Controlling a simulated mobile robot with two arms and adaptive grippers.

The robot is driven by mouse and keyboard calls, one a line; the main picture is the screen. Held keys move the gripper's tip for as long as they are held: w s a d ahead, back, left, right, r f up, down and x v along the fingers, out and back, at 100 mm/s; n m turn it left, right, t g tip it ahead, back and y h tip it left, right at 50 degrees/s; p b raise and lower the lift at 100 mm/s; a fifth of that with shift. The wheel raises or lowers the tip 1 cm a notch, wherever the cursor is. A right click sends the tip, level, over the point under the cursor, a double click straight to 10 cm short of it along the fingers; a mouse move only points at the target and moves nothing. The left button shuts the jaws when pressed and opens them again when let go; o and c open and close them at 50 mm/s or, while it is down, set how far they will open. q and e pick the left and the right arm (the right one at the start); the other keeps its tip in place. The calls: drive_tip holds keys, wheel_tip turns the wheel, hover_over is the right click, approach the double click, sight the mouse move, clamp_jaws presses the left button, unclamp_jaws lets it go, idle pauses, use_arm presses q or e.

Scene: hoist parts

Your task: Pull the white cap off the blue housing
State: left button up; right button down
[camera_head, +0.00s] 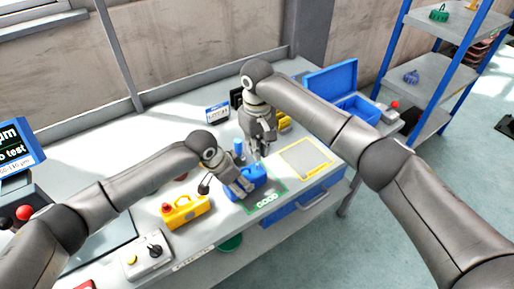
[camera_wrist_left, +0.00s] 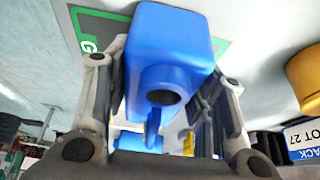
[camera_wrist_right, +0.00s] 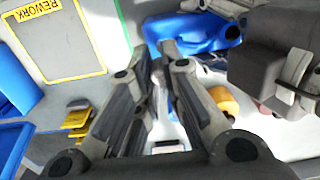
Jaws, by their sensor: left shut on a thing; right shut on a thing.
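The blue housing (camera_head: 252,174) stands on the green-edged GOOD mat on the bench. My left gripper (camera_head: 243,185) is shut on it from the near left side. In the left wrist view the housing (camera_wrist_left: 170,50) fills the space between the fingers, with a dark round hole in its near face. My right gripper (camera_head: 258,152) points down just above the housing. In the right wrist view its fingers (camera_wrist_right: 163,50) are close together by the housing (camera_wrist_right: 190,32). A small pale bit of the white cap (camera_head: 257,157) seems to show at its fingertips; the rest is hidden.
The GOOD mat (camera_head: 268,205) lies under the housing. A yellow-edged REWORK mat (camera_head: 305,158) lies empty to the right. A yellow control box (camera_head: 184,212) stands at left. An open blue case (camera_head: 333,80) is at the back right. A blue cylinder (camera_head: 239,147) stands close behind.

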use_arm(q)
drive_tip(key=shift+r, duration=0.1)
drive_tip(key=o, duration=1.5)
drive_tip(key=shift+c, duration=0.2)
drive_tip(key=shift+o, duration=0.2)
drive_tip(key=v, duration=1.2)
drive_tip(key=shift+s, duration=0.1)
